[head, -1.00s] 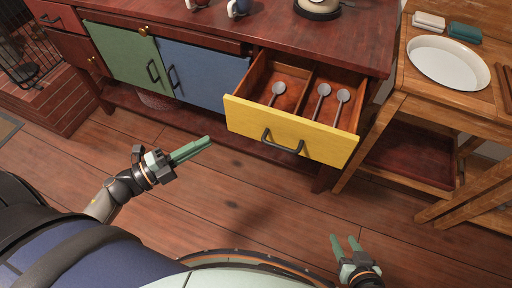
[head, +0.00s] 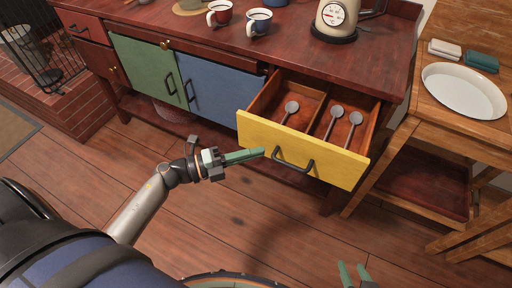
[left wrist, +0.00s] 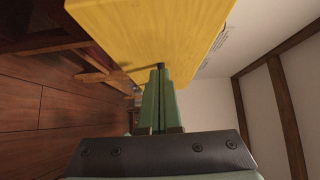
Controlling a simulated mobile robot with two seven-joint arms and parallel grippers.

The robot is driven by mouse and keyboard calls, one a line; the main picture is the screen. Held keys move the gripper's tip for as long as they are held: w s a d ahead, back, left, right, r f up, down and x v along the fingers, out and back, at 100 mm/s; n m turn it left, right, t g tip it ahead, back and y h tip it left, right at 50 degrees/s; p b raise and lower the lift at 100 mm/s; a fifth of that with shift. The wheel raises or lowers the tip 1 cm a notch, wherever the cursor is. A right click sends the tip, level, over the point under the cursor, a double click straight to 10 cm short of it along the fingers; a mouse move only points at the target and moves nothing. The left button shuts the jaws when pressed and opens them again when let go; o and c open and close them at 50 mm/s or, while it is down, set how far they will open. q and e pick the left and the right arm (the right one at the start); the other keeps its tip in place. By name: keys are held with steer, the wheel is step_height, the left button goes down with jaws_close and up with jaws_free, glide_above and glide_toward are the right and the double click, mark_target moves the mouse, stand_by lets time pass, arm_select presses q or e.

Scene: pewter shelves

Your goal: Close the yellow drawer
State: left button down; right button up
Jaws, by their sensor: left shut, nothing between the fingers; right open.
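The yellow drawer (head: 300,150) stands pulled out of the dark red counter, with a dark curved handle (head: 293,161) on its front. Several grey spoons (head: 336,117) lie in its two compartments. My left gripper (head: 263,152) is shut and empty, its green fingertips close to the left part of the drawer front, left of the handle. In the left wrist view the yellow drawer (left wrist: 150,35) fills the top, just beyond the fingertips (left wrist: 160,72); I cannot tell whether they touch. My right gripper (head: 354,270) is open at the bottom edge, well below the drawer.
Green (head: 147,70) and blue (head: 218,92) cabinet doors are left of the drawer. Mugs (head: 259,22) and a kettle (head: 337,18) stand on the counter. A wooden side table with a white plate (head: 463,90) is at right. The floor before the drawer is clear.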

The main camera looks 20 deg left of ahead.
arm_select(q)
steer(key=shift+w, duration=0.8)
arm_select(e)
steer(key=shift+f, duration=0.1)
arm_select(q)
steer(key=shift+w, duration=0.1)
arm_select(e)
steer(key=shift+d, duration=0.15)
